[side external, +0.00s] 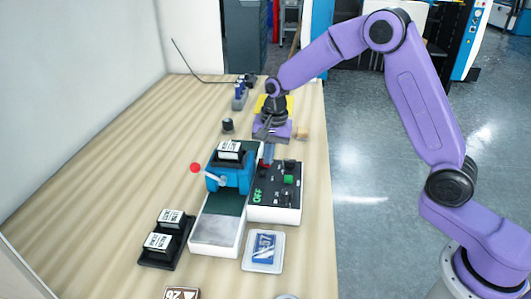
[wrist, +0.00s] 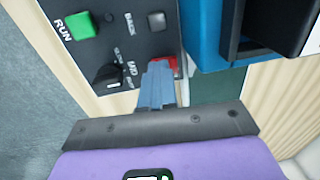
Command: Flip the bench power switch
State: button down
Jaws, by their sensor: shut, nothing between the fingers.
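The black-topped control panel (side external: 277,205) stands beside the blue machine, with green "OFF" lettering on it. In the wrist view, the panel (wrist: 115,30) carries a red part (wrist: 173,64), which looks like a switch; my fingers partly hide it. Its label and position cannot be read. My gripper (side external: 268,158) points down at the panel's far end, its fingers shut and empty. In the wrist view, the fingertips of my gripper (wrist: 158,68) overlap the red part's near-left side; I cannot tell whether they touch it.
The panel also has a green RUN button (wrist: 82,24), a grey button (wrist: 156,20) and a black knob (wrist: 108,76). The blue machine (side external: 229,177) with a red-ended lever (side external: 195,168) stands close on the left. A black tray (side external: 153,258) lies front left. Wooden bench (side external: 130,150) is clear at left.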

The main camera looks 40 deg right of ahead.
jog(key=shift+s+d+f, duration=0.2)
jog(key=shift+d+f, duration=0.15)
jog(key=shift+f, duration=0.2)
jog(key=shift+w+a+r, duration=0.1)
jog(key=shift+w+a, duration=0.4)
jog(key=shift+a, duration=0.1)
jog(key=shift+r, duration=0.5)
notch_tip(320, 180, up, 13)
jog(key=s+d, duration=0.1)
jog(key=s+a+n, duration=0.3)
jog(key=s+n, duration=0.3)
jog(key=s, duration=0.3)
jog(key=s+d+f+n, duration=0.2)
jog(key=s+n, duration=0.3)
jog(key=s, duration=0.4)
jog(key=s+d+f+n, duration=0.1)
jog(key=s+d+n, duration=0.2)
jog(key=s, duration=0.6)
jog(key=s+d+f+n, duration=0.2)
jog(key=s+n, duration=0.5)
jog(key=s, duration=0.2)
jog(key=shift+s+d+f+n+g, duration=0.2)
jog(key=shift+d+f+n+g, duration=0.1)
jog(key=shift+d+g, duration=0.1)
